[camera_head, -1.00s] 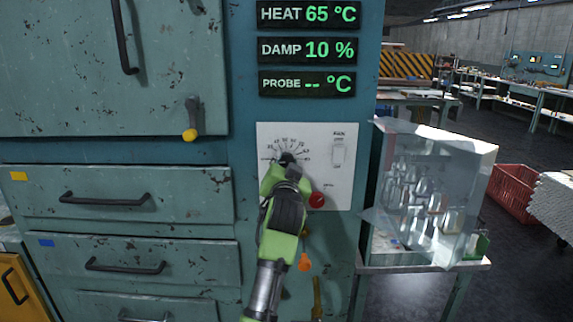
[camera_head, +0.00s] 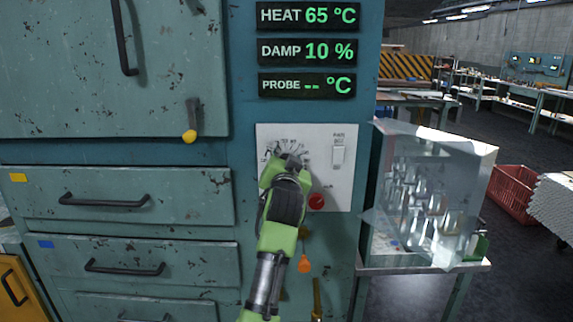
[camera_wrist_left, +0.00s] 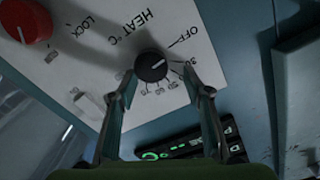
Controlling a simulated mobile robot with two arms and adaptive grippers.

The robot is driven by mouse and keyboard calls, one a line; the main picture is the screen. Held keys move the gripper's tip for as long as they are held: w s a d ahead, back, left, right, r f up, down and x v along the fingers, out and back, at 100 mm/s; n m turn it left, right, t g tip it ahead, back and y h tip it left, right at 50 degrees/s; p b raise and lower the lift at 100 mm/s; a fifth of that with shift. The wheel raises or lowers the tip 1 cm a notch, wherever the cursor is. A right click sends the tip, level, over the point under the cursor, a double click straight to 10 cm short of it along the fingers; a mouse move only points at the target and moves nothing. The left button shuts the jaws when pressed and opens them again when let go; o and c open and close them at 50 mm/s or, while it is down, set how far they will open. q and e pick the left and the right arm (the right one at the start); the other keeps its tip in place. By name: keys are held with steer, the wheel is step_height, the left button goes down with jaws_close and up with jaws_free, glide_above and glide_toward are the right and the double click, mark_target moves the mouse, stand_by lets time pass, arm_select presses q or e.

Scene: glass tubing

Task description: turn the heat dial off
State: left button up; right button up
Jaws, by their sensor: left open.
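The heat dial is a small black round knob (camera_wrist_left: 150,66) with a white pointer mark, on a white control panel (camera_head: 330,180) with a printed scale. In the left wrist view the word OFF and several numbers stand around it. My left gripper (camera_wrist_left: 160,90) is open, its two fingers on either side of the knob; whether they touch it I cannot tell. In the head view the left gripper (camera_head: 284,165) hides the dial. The heat display (camera_head: 308,15) reads 65 °C. My right gripper is not in view.
A red knob (camera_head: 317,202) sits low on the panel and a fan switch (camera_head: 338,155) is at its upper right. A clear case with glassware (camera_head: 430,195) stands on a table to the right. Cabinet drawers (camera_head: 120,205) are at the left.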

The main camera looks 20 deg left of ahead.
mark_target(287, 124)
arm_select(q)
step_height(287, 124, up, 8)
steer(key=shift+f, duration=0.1)
stand_by(0.4)
